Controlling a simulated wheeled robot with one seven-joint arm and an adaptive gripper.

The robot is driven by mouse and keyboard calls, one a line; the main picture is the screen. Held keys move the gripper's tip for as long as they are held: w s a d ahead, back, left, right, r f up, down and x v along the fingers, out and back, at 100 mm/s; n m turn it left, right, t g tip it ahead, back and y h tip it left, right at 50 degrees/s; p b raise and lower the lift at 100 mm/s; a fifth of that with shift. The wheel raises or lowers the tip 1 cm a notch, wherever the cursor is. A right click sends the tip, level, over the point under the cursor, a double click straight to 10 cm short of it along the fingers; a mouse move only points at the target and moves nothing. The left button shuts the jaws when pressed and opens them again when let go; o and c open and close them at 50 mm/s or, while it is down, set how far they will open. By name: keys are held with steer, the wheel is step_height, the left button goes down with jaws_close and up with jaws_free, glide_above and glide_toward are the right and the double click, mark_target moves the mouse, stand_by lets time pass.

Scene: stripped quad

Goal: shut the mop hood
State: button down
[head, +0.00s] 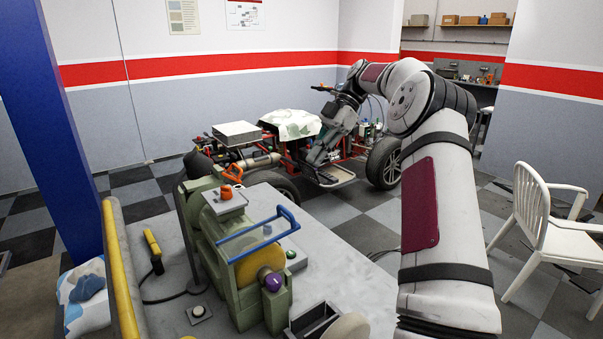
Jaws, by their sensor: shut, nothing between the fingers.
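A green machine (232,262) stands on the grey bench. On its near side is a yellow round disc, which looks like the mop (258,266). A blue bar frame (262,232) stands over it, which may be the mop hood; its far end is raised and the yellow disc shows below it. I cannot tell the hood's exact angle. My arm reaches up from the lower right and bends down far behind the bench. My gripper (321,155) is at its far end, small, close in the picture to the quad and well apart from the machine. It is shut and empty.
The bench (345,262) has bare room right of the machine. A dark open box (313,320) and a pale round wheel (345,328) are at its front. The stripped quad (387,160) stands behind. A white chair (540,225) is at right, a blue post (55,125) at left.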

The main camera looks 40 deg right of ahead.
steer(key=a+r+h+p, duration=0.2)
steer(key=a+r+h, duration=0.35)
steer(key=a, duration=0.45)
steer(key=p, duration=0.3)
glide_above(282, 209)
steer(key=a, duration=0.1)
steer(key=shift+h, duration=0.35)
step_height(282, 209, down, 12)
steer(key=shift+s+a+f, duration=0.1)
steer(key=shift+f, duration=0.9)
steer(key=shift+d, duration=0.2)
steer(key=shift+d+f+y, duration=0.35)
steer(key=shift+f+y, duration=0.25)
steer(key=shift+f, duration=0.15)
steer(key=shift+r, duration=0.1)
